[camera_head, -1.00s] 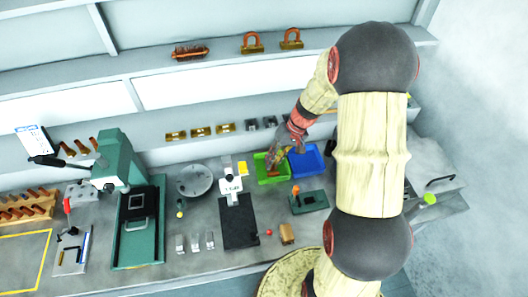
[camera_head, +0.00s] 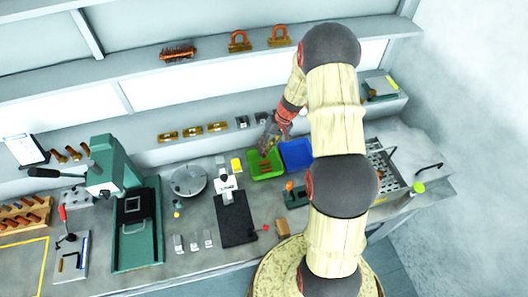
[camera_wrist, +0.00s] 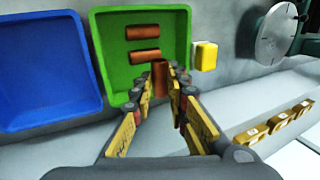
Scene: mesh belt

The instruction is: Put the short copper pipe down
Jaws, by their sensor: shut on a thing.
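My gripper (camera_wrist: 160,88) is shut on a short copper pipe (camera_wrist: 159,76), which stands out lengthwise between the fingertips in the wrist view. The held pipe overlaps the edge of the green bin (camera_wrist: 105,78) in that view; its height above the bin is hard to tell. Two other copper pipes (camera_wrist: 142,33) (camera_wrist: 145,56) lie flat and apart on the green bin's floor. In the head view my gripper (camera_head: 266,148) is at the back edge of the green bin (camera_head: 253,172), and the held pipe is not clear there.
An empty blue bin (camera_head: 297,153) stands right beside the green one. A yellow block (camera_head: 237,165) sits at the green bin's other side. Brass blocks (camera_head: 193,131) line the ledge behind. A black-based stand (camera_head: 236,228) is in front.

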